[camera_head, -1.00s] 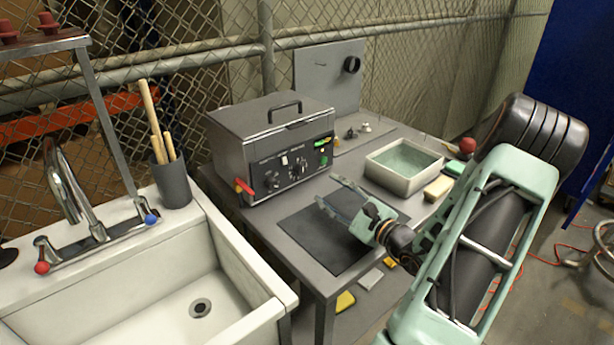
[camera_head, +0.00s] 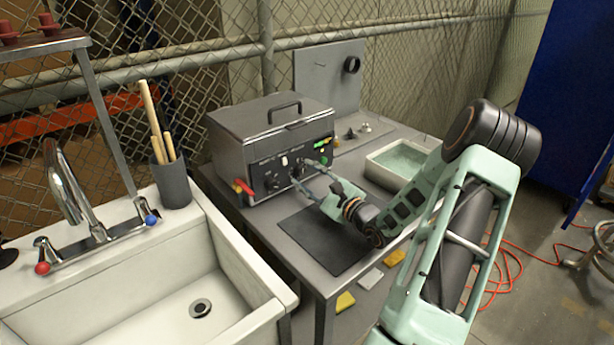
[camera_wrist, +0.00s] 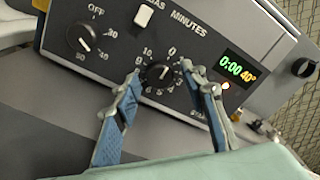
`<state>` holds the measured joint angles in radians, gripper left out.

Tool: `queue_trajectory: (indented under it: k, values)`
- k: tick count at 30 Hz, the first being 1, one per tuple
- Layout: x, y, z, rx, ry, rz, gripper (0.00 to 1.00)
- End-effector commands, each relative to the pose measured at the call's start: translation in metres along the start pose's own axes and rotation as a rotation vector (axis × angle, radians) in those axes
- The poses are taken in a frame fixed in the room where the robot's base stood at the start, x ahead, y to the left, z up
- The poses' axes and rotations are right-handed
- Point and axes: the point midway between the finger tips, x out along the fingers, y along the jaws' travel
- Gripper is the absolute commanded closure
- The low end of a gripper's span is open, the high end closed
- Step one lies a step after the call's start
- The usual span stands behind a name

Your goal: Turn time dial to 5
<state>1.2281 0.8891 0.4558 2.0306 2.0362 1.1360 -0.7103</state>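The time dial (camera_wrist: 157,73) is a small black knob under the word MINUTES on the dark front panel of the grey tank (camera_head: 270,140). In the wrist view its white mark appears to point up and right, towards the 0. The display (camera_wrist: 237,68) beside it reads 0:00 and 40°. My gripper (camera_wrist: 163,77) is open, with one fingertip on each side of the dial and visible gaps to the knob. In the head view my gripper (camera_head: 303,173) reaches the panel, and its fingers partly hide the dial.
A second black dial (camera_wrist: 81,38), marked OFF, is left of the time dial, with a white switch (camera_wrist: 143,16) between. A red-handled valve (camera_head: 243,187) sticks out at the tank's left. A black mat (camera_head: 325,240) lies in front; a tray (camera_head: 380,170) stands right.

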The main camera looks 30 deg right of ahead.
Motion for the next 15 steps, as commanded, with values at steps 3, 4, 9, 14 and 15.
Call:
queue_trajectory:
  k: [3, 4, 9, 14, 15]
  values:
    - [-0.0002, 0.0000, 0.0000, 0.000, 0.000, 0.000, 0.76]
    - [-0.0002, 0.0000, 0.0000, 0.000, 0.000, 0.000, 0.80]
    - [-0.0003, 0.0001, 0.0000, 0.000, 0.000, 0.000, 0.98]
    - [-0.0003, 0.0000, 0.0001, 0.004, 0.000, 0.000, 1.00]
    - [-0.0003, -0.0001, 0.0002, 0.008, 0.000, 0.001, 1.00]
